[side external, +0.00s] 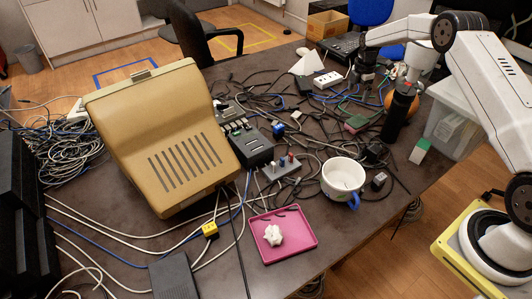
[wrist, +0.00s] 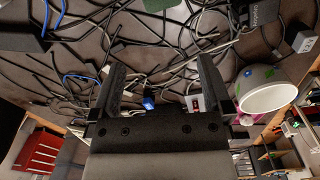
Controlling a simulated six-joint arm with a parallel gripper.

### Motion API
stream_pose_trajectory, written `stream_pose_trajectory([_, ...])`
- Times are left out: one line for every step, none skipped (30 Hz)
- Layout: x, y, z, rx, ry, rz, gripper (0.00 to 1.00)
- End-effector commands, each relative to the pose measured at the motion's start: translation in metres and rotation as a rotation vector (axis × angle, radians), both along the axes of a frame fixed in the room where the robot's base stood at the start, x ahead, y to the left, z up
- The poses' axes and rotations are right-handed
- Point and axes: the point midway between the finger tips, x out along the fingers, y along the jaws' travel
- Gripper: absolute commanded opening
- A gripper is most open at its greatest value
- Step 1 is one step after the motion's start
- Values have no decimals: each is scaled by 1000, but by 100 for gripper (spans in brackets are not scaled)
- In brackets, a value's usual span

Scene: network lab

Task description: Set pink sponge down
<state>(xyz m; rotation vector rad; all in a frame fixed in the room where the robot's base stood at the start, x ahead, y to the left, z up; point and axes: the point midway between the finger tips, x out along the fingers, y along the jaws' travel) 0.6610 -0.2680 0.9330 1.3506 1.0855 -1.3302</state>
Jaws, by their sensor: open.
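A small pink block (side external: 356,123), which looks like the pink sponge, lies among the cables right of the table's middle in the side view. I cannot make it out for sure in the wrist view. My gripper (side external: 364,72) is over the far part of the table, beyond the block and apart from it. In the wrist view my gripper (wrist: 160,68) has its two dark fingers wide apart. Nothing is held between them; only cables and the tabletop show there.
A pink tray (side external: 309,243) holds a white lump. A white mug (side external: 343,178) stands behind it, and a dark bottle (side external: 397,112) stands to the right. A beige monitor (side external: 165,135) fills the left. Tangled cables cover much of the table. A green-and-white block (side external: 420,150) lies near the right edge.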

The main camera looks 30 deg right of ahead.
Motion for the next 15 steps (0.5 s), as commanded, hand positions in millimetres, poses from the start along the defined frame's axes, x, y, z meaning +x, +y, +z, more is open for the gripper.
stream_pose_trajectory([0,12,9,-1,-7,-36,100])
stream_pose_trajectory([-1,18,13,-2,-11,-64,100])
stream_pose_trajectory([-3,27,19,-2,-17,-102,100])
stream_pose_trajectory([-4,34,23,-2,-22,-130,100])
stream_pose_trajectory([-6,41,27,-1,-27,-158,100])
stream_pose_trajectory([-9,50,33,-2,-34,-197,100])
stream_pose_trajectory([-11,57,37,-1,-37,-225,100])
stream_pose_trajectory([-14,63,40,0,-43,-254,100])
stream_pose_trajectory([-17,73,45,2,-49,-291,100])
stream_pose_trajectory([-20,79,49,3,-54,-320,100])
stream_pose_trajectory([-24,86,53,5,-59,-348,100])
stream_pose_trajectory([-29,95,57,7,-67,-386,100])
stream_pose_trajectory([-33,101,61,9,-70,-415,100])
stream_pose_trajectory([-37,108,64,11,-75,-443,100])
stream_pose_trajectory([-43,117,68,15,-81,-481,100])
